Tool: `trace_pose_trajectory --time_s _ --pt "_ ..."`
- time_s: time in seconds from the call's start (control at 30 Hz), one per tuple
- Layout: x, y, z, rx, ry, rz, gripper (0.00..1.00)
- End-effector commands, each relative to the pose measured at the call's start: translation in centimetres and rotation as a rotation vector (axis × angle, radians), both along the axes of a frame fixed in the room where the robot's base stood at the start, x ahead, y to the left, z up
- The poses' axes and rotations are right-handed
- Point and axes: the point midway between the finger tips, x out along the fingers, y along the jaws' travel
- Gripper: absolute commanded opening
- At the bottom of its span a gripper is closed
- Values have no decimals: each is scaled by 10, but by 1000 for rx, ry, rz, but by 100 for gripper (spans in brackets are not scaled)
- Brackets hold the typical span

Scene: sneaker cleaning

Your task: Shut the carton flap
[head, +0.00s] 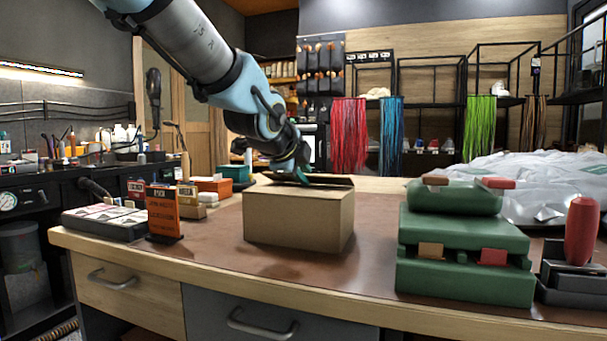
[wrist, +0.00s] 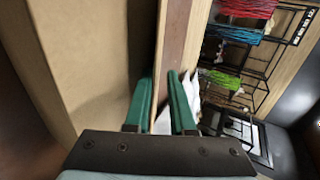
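The carton (head: 298,220) is a plain brown cardboard box on the desk. A dark-looking flap (head: 325,183) lies nearly level along its top, slightly raised. My gripper (head: 297,176) is at the top of the carton, pointing down over its far left part. In the wrist view, my gripper's two green fingers (wrist: 164,88) are apart, with a narrow pale strip showing between them. Brown cardboard of the carton (wrist: 85,60) fills the left of that view. I cannot tell whether a finger touches the flap. The carton's inside is hidden in the head view.
A white plastic-covered heap (head: 530,180) lies behind. An orange sign (head: 163,212) and a tray (head: 105,221) are at left. The mat (head: 215,245) around the carton is clear.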

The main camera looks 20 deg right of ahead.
Motion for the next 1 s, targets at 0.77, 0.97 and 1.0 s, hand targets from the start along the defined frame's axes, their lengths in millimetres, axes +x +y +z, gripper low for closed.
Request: trace_pose_trajectory --time_s 0.77,0.97,1.0 --pt "0 -1 7 32 34 -1 34" --pt "2 -2 13 74 80 2 34" --pt "3 -3 13 85 89 1 34"
